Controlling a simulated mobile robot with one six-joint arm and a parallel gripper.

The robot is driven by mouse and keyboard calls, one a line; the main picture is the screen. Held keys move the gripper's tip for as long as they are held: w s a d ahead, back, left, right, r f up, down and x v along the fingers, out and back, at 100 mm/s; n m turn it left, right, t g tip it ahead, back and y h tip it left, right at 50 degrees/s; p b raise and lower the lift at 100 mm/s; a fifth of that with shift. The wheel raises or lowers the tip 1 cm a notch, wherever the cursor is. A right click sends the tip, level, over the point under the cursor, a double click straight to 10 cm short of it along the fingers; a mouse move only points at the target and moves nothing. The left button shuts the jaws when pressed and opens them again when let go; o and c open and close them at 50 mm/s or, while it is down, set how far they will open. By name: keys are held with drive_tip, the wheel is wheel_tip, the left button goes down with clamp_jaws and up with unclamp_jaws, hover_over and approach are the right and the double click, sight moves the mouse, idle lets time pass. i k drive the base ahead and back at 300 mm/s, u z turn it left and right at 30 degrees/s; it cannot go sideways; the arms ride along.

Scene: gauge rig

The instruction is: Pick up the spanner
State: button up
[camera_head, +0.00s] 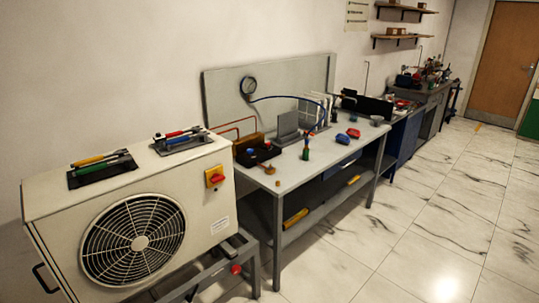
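I cannot make out a spanner for certain. Several long hand tools lie in two dark trays on top of the beige fan unit at the left. The near tray (77,180) holds a yellow-handled tool (90,160) and a green-handled tool (108,163). The far tray (201,145) holds a red-handled tool (175,134) and a blue-handled one (186,138). The tools are too small to tell which, if any, is a spanner. My gripper is not in view.
The fan unit (60,225) stands on a metal frame. A grey workbench (300,172) beside it carries a round gauge (248,85), a dark box of parts (250,157) and a blue hose. More cluttered benches stand farther back. The tiled floor (430,215) at the right is clear.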

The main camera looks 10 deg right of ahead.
sight(103, 165)
drive_tip(key=u, duration=0.15)
drive_tip(key=i, duration=0.9)
drive_tip(key=z, duration=0.2)
drive_tip(key=k, duration=0.85)
drive_tip(key=u, duration=0.15)
drive_tip(key=i, duration=0.35)
drive_tip(key=u, duration=0.05)
